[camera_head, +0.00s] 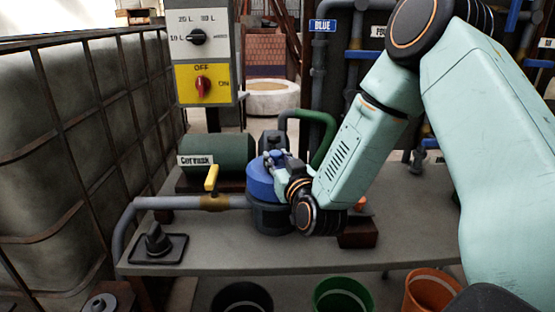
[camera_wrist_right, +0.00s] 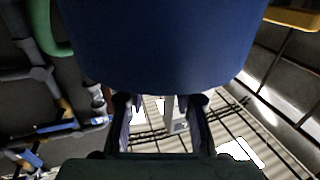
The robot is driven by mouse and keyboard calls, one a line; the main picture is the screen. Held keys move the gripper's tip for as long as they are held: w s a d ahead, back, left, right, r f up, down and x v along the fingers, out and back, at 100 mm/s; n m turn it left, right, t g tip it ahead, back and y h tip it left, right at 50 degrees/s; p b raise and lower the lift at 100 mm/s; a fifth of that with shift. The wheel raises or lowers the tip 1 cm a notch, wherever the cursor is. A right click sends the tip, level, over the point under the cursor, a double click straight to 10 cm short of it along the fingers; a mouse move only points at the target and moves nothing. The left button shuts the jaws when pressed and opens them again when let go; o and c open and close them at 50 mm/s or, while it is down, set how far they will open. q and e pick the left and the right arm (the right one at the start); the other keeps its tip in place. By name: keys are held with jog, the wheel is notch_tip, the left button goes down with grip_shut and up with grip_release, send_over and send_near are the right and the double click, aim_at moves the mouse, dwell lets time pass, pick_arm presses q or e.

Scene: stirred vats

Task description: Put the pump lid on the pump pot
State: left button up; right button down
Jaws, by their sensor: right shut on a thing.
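The blue pump lid (camera_head: 261,182) is at the top of the dark pump pot (camera_head: 270,217), which stands on the grey bench. The lid looks slightly tilted and a little to the left of the pot's middle. I cannot tell whether it touches the rim, which it hides. My right gripper (camera_head: 277,165) is shut on the lid from the right side. In the right wrist view the lid (camera_wrist_right: 160,45) fills the top, just beyond the fingers (camera_wrist_right: 160,108). My left gripper is not in view.
A black cone on a tray (camera_head: 158,243) sits at the bench's left. Buckets stand below the front edge. The bench front is clear.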

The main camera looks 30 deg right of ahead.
jog(key=shift+f+b, duration=0.45)
jog(key=shift+f, duration=0.15)
jog(key=c, duration=1.3)
grip_release()
jog(key=p+v, duration=0.3)
jog(key=v, duration=0.8)
